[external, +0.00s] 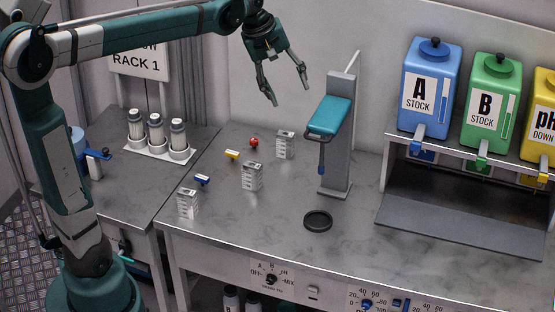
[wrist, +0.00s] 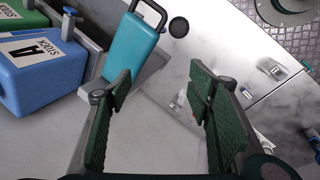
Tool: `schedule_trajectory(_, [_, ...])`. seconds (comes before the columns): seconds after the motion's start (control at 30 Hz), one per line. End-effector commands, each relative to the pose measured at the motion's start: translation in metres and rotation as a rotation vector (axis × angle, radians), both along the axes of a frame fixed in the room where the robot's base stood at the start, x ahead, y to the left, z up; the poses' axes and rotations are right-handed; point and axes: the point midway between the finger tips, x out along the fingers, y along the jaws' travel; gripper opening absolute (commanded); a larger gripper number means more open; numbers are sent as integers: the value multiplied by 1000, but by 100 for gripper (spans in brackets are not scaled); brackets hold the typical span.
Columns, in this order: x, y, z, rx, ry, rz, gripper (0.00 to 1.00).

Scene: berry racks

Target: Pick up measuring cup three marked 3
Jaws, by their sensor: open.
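Three clear measuring cups with printed markings stand upright in a slanting row on the grey bench: a back one (external: 285,145), a middle one (external: 252,177) and a front one (external: 188,204). The numbers on them are too small to read, so I cannot tell which is marked 3. My gripper (external: 289,94) is open and empty, high above the bench and above the back cup.
A teal-topped grey stand (external: 328,118) rises right of the cups, with a black round disc (external: 318,220) in front. Small red (external: 254,142), yellow (external: 232,155) and blue (external: 202,180) pieces lie by the cups. Stock containers (external: 430,90) stand right; a white bottle rack (external: 160,152) stands left.

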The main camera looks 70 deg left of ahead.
Motion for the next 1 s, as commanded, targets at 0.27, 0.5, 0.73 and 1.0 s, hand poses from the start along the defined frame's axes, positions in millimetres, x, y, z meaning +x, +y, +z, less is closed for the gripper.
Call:
schedule_trajectory(0.27, [36, 59, -7, -105, 47, 197, 51])
schedule_trajectory(0.5, [62, 112, -18, -195, 87, 365, 51])
schedule_trajectory(0.73, [82, 166, -33, -279, 128, 524, 51])
schedule_trajectory(1.0, [99, 232, -56, -376, 176, 709, 51])
